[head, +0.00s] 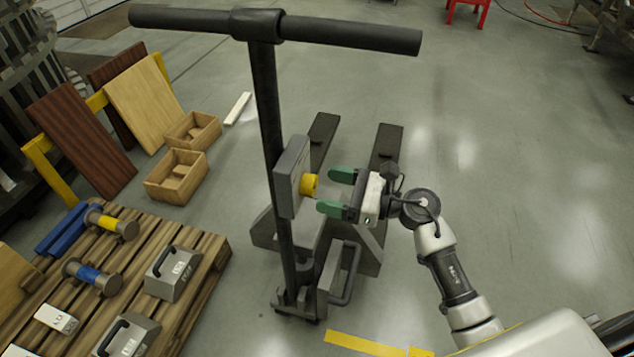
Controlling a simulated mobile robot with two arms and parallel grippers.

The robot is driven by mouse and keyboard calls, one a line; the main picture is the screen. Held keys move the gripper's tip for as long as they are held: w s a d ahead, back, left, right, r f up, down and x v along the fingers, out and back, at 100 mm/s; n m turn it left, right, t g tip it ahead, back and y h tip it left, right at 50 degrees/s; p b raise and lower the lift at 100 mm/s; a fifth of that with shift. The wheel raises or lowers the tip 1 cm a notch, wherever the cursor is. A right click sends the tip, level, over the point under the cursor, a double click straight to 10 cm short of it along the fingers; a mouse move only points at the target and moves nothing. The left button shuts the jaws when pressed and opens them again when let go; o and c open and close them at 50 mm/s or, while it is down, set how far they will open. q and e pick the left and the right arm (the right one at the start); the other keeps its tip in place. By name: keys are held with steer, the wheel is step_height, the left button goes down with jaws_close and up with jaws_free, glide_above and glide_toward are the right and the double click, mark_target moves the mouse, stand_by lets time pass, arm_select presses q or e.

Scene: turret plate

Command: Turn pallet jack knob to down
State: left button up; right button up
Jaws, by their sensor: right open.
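The pallet jack (266,120) stands upright in the middle of the head view, with a black column and a wide T-shaped handle at the top. A grey control box (289,170) is fixed to the column. A yellow knob (309,185) sticks out from the right face of the box. My right gripper (333,191) is to the right of the knob, with its green fingertips open and pointing left at it. The fingertips appear just short of the knob; exact contact cannot be told. The knob's setting is too small to read. My left gripper is not in view.
A wooden pallet (203,262) at lower left carries dumbbell-like parts and grey handled weights (173,273). Wooden boxes (176,175) and leaning boards (147,100) stand behind it. The jack's forks (385,146) extend away.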

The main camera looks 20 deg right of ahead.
mark_target(315, 186)
steer(key=shift+x, duration=1.6)
steer(key=shift+c, duration=0.2)
steer(key=c, duration=0.9)
